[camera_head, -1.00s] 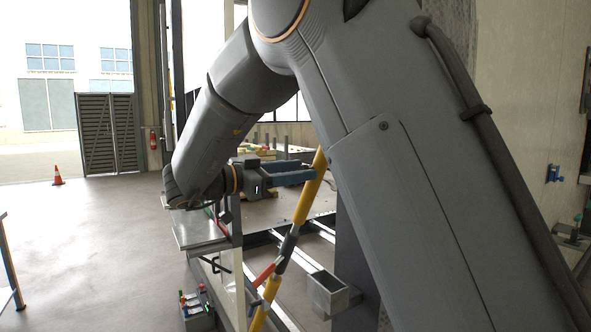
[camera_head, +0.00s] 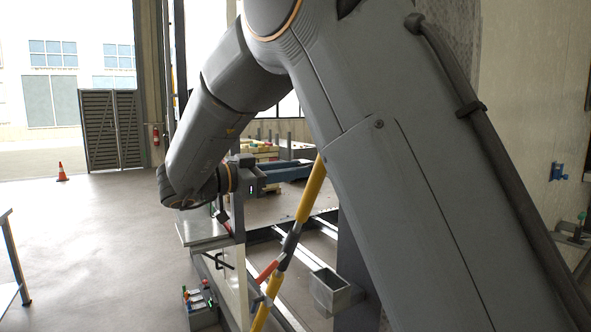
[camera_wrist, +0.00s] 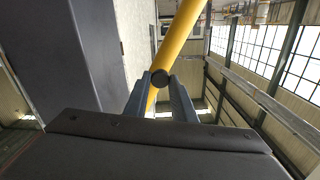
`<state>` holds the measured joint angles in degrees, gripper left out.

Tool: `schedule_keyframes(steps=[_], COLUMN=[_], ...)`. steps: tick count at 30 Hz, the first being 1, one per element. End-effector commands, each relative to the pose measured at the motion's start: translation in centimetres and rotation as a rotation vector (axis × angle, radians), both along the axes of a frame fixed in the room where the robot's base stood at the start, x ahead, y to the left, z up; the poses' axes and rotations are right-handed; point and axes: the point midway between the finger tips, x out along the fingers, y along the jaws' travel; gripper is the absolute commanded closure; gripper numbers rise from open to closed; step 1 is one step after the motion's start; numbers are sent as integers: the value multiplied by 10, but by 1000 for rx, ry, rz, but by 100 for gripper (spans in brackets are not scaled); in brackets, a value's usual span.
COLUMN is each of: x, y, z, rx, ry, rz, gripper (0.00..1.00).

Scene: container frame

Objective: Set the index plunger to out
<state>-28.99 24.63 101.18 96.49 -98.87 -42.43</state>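A yellow bar (camera_head: 311,192) slants up past the grey upright, with a dark collar (camera_head: 290,243) and a red handle (camera_head: 266,271) lower down. In the wrist view the yellow bar (camera_wrist: 184,36) runs behind a dark round knob (camera_wrist: 160,78), which looks like the index plunger's end. My gripper (camera_wrist: 161,77) has its two blue-grey fingers apart, one on each side of this knob. I cannot tell whether they touch it. In the head view my gripper (camera_head: 310,167) points right, its fingertips close to the bar. The plunger itself cannot be made out there.
Below my gripper are a pale panel with a black handle (camera_head: 218,261) and a box with coloured buttons (camera_head: 199,303). An open metal box (camera_head: 329,290) sits right of the bar, near light rails.

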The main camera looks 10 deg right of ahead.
Motion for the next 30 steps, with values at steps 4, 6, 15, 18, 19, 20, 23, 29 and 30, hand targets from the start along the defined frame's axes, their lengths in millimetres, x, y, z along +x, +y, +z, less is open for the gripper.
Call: schedule_keyframes(steps=[4, 6, 15, 18, 19, 20, 23, 29, 30], x=[0, 0, -2, -5, -7, -9, -14, -22, -23], y=[1, 0, 7, 20, 25, 30, 46, 69, 71], z=[0, 0, -1, -2, -2, -2, -2, -2, -1], rx=[0, 0, -1, 0, 0, -1, 0, 1, 1], ry=[0, 0, -1, -1, -1, 0, -1, 0, 0], rz=[2, 0, 1, 3, 3, 3, 3, 1, 1], gripper=[57, 57, 57, 57, 57, 57, 57, 57, 57])
